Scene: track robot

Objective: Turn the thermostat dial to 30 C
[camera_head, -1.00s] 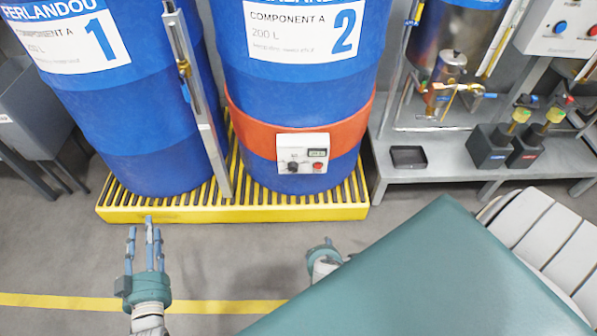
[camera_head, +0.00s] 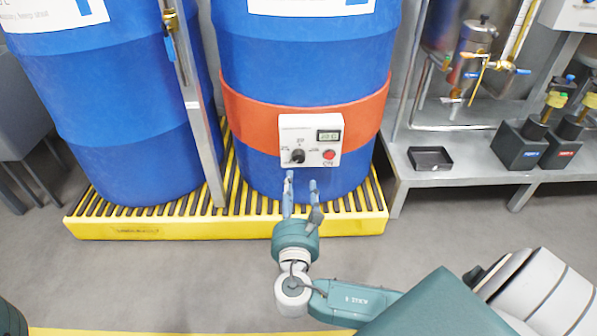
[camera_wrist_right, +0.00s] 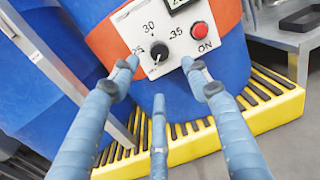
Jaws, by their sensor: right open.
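The thermostat box (camera_head: 310,120) is white and sits on the orange band of the right blue drum. Its black dial (camera_head: 298,156) also shows in the right wrist view (camera_wrist_right: 160,52), with 25, 30 and 35 printed around it. A white mark on the dial is on its lower side, away from the 30 at the top. A small display (camera_head: 328,135) is above the red button (camera_head: 329,154); its digits are too small to read surely. My right gripper (camera_head: 301,184) is open and empty just below the box, apart from the dial. My left gripper is not in view.
The orange band (camera_head: 250,120) wraps the right drum. A yellow grated pallet (camera_head: 200,228) bears both drums, with an upright metal post (camera_head: 200,110) between them. A metal bench (camera_head: 450,178) with a black tray (camera_head: 430,158) stands right. The grey floor in front is clear.

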